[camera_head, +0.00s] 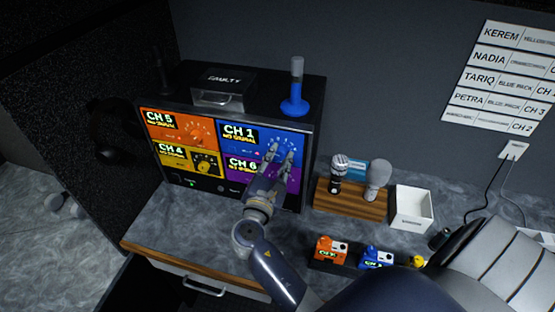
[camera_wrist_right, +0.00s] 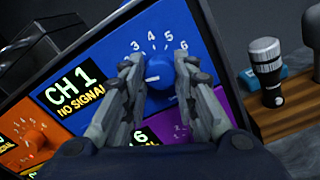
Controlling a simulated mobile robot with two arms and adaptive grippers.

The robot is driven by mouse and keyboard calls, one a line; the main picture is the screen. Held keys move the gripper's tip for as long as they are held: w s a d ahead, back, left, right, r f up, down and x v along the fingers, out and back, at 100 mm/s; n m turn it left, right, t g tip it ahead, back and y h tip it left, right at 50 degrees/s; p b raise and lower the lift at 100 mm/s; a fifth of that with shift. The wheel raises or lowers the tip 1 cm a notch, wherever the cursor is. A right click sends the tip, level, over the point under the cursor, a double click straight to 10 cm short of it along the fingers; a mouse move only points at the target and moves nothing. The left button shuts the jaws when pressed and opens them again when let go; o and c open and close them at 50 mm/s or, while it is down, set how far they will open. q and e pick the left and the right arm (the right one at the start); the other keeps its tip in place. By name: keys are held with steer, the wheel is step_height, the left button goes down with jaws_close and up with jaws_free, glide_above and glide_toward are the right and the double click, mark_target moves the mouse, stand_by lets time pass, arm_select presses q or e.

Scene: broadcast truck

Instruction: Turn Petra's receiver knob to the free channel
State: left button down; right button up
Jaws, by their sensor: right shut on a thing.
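The receiver rack (camera_head: 309,150) has four coloured panels: orange CH 5, blue CH 1, yellow CH 4 and purple CH 6. The blue panel (camera_wrist_right: 110,50) reads "CH 1 NO SIGNAL". Its blue knob (camera_wrist_right: 160,72) sits between the fingertips of my right gripper (camera_wrist_right: 158,75), which is shut on it. A pale mark on the knob points left; numbers 3 to 6 show above it, and lower numbers are hidden by a finger. In the head view my right gripper (camera_head: 280,160) reaches the blue panel. A wall list (camera_head: 500,78) includes "PETRA". My left gripper is not in view.
Two microphones stand on a wooden block (camera_head: 350,203) beside a white bin (camera_head: 411,207). Orange (camera_head: 330,250) and blue (camera_head: 376,258) packs sit on the counter's front.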

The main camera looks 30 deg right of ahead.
steer(key=shift+d+r, duration=0.1)
steer(key=shift+r, duration=0.3)
steer(key=o, duration=1.1)
steer(key=shift+w+f, duration=0.1)
steer(key=shift+f, duration=0.15)
steer(key=shift+s+a+f, duration=0.1)
steer(key=shift+s+a, duration=0.2)
steer(key=shift+a, duration=0.05)
steer(key=v, duration=0.6)
steer(key=shift+s+a, duration=0.2)
